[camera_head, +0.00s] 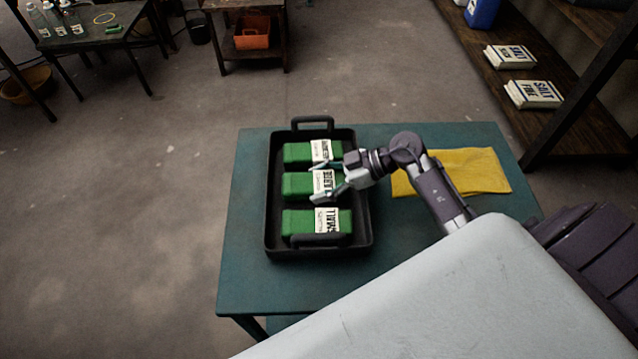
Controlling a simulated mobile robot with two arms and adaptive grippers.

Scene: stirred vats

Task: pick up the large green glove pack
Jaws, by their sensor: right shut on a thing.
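Three green glove packs lie in a row in a black tray (269,215) with a handle at each end. The middle pack, the large green glove pack (296,185), has a white label reading LARGE. My right gripper (322,181) reaches in from the right and is shut on the large pack, with its fingers at the label end. The pack is still in or just above the tray; I cannot tell if it is lifted. The pack labelled SMALL (300,222) is nearer me, and another green pack (298,153) is farther away, its label partly hidden. My left gripper is not in view.
The tray stands on a teal table (245,270). A folded yellow cloth (465,170) lies right of the tray, partly behind my right arm. A shelf at the right holds white salt packs (534,94). Open floor lies to the left.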

